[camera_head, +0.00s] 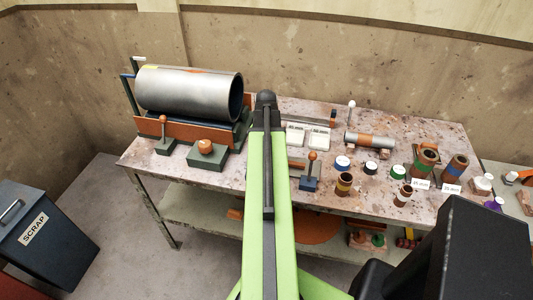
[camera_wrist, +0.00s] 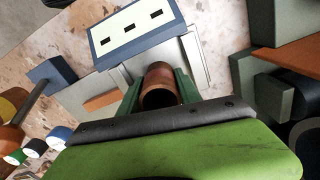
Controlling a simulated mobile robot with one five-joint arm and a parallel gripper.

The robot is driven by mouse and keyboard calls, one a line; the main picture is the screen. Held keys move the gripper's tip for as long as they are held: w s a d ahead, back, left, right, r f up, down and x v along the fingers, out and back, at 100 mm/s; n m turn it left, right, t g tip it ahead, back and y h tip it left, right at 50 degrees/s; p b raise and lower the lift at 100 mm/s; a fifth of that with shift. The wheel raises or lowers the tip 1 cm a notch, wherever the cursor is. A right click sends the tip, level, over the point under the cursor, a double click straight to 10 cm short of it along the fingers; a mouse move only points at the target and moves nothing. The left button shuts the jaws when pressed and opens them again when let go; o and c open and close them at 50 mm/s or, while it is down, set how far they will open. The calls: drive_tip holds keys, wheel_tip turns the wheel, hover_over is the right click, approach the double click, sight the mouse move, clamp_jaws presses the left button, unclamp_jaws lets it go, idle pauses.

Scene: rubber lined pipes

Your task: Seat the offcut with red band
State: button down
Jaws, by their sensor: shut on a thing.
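In the wrist view, my gripper (camera_wrist: 160,92) is shut on a short reddish-brown tubular offcut (camera_wrist: 158,76). The offcut sits between the two green fingers with its dark open end facing the camera. A darker red tone shows on its far part, but I cannot clearly make out a band. Beyond it lies a pale grey, stepped block (camera_wrist: 197,60); I cannot tell whether the offcut touches it. A blue-framed white panel with three dark slots (camera_wrist: 130,29) is just past that. In the head view my arm hides the gripper and the held offcut.
A large steel pipe (camera_head: 188,92) lies in an orange cradle at the left of the bench (camera_head: 225,178). Banded offcuts (camera_head: 344,184) (camera_head: 425,162) and small pots crowd the right. A scrap bin (camera_head: 40,225) stands at left.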

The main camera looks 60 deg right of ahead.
drive_tip(key=shift+f, duration=0.1)
drive_tip(key=c, duration=0.7)
unclamp_jaws()
drive_tip(key=shift+c, duration=0.2)
wheel_tip(320, 180, up, 18)
drive_tip(key=p, duration=1.7)
drive_tip(key=shift+f, duration=0.25)
